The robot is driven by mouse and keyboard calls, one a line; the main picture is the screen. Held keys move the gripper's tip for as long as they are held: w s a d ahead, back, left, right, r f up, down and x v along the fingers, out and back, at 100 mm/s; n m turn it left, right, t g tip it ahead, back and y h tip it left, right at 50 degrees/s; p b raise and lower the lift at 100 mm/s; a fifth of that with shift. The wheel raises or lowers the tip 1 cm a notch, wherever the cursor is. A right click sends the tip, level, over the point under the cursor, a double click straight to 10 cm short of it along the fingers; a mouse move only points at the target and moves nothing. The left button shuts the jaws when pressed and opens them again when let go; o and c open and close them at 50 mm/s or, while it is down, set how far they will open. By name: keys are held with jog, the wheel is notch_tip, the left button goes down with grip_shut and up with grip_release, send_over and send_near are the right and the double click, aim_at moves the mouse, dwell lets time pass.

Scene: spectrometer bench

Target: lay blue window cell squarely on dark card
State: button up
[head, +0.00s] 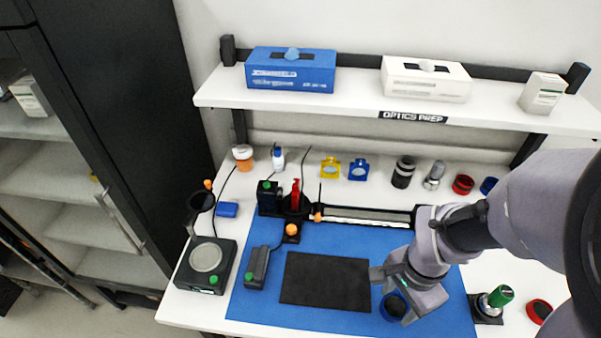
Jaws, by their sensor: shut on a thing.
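The dark card (322,283) lies flat on the blue mat, left of my gripper. My gripper (390,289) is at the right edge of the card and points down. It is shut on the blue window cell (384,308), a round blue ring with a dark centre, just off the card's lower right corner. Part of the cell is hidden by my gripper. I cannot tell whether the cell touches the mat or hangs a little above it.
A dark box with a green button (257,268) is left of the card. An optical rail (365,217) runs behind it. A green-capped piece (499,297) stands at the right. A balance-like device (206,266) is at the front left. The card's top is clear.

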jog(key=b, duration=0.3)
send_over(328, 279)
jog(key=shift+d+f, duration=0.1)
jog(key=shift+f, duration=0.85)
notch_tip(328, 279, down, 4)
jog(key=shift+r+b, duration=0.25)
jog(key=shift+b, duration=0.65)
jog(key=shift+r, duration=0.15)
jog(key=o, duration=1.4)
